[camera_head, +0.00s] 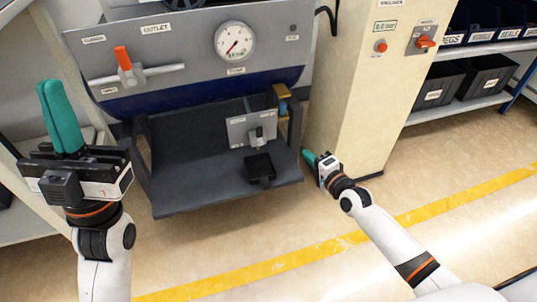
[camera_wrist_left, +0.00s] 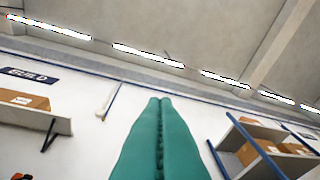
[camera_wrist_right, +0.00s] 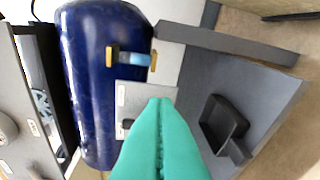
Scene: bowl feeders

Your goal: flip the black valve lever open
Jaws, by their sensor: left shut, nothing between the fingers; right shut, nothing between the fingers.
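A small grey labelled panel (camera_head: 240,127) stands upright on the dark lower tray, with a small black lever (camera_head: 259,134) on its front. The panel (camera_wrist_right: 128,96) also shows in the right wrist view, partly hidden by my fingers; a dark part (camera_wrist_right: 127,126) of it shows beside them. I cannot tell the lever's exact angle. My right gripper (camera_head: 309,156) is shut and empty, right of the dark tray and apart from the lever. Its teal fingertips (camera_wrist_right: 160,101) point towards the panel. My left gripper (camera_head: 48,85) is shut and empty, raised at the left, far from the panel.
A black open box (camera_head: 260,168) lies in front of the panel on the dark tray (camera_head: 190,190). Above are an orange-handled outlet valve (camera_head: 123,58) and a gauge (camera_head: 235,40). A brass-and-blue fitting (camera_head: 283,97) is behind. A cream pillar (camera_head: 350,110) stands close to my right gripper.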

